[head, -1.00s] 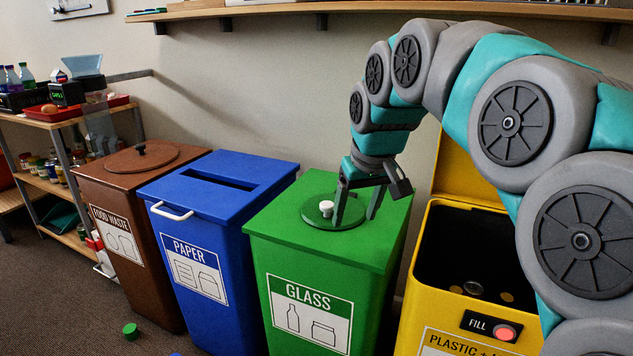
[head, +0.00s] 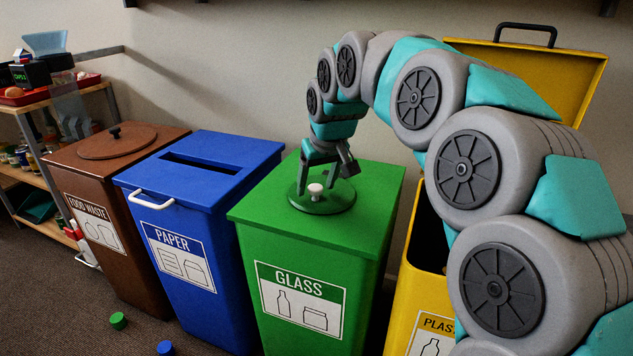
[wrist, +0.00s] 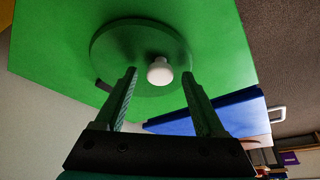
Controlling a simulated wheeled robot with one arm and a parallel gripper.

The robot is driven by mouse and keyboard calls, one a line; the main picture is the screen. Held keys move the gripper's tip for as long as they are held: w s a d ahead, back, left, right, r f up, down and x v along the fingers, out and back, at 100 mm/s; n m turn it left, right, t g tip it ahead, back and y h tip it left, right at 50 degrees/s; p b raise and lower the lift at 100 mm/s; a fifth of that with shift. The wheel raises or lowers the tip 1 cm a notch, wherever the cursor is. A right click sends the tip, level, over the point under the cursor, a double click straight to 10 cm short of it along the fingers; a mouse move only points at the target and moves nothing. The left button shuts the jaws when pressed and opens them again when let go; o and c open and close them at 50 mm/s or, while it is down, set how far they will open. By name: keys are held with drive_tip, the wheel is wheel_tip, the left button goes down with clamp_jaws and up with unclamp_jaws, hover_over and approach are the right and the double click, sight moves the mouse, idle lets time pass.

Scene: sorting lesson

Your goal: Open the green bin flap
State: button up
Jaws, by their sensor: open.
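The green bin (head: 290,248), labelled GLASS, stands in the middle right of the head view. Its round dark green flap (head: 335,201) lies flat on the lid, with a white knob (head: 315,190) on it. In the wrist view the flap (wrist: 115,45) and the knob (wrist: 159,71) also show. My gripper (head: 318,178) is open over the flap, its fingers pointing down just behind the knob in the head view. In the wrist view the knob appears between the two fingertips of my gripper (wrist: 160,77). Whether the fingers touch it I cannot tell.
The blue paper bin (head: 205,195) and brown food waste bin (head: 115,210) stand to the left. The yellow bin (head: 408,290), its lid (head: 570,75) raised, stands right, partly behind my arm. A green cap (head: 118,320) and blue cap (head: 166,348) lie on the floor.

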clamp_jaws()
idle(0.7)
drive_tip(key=shift+w, duration=0.1)
idle(0.7)
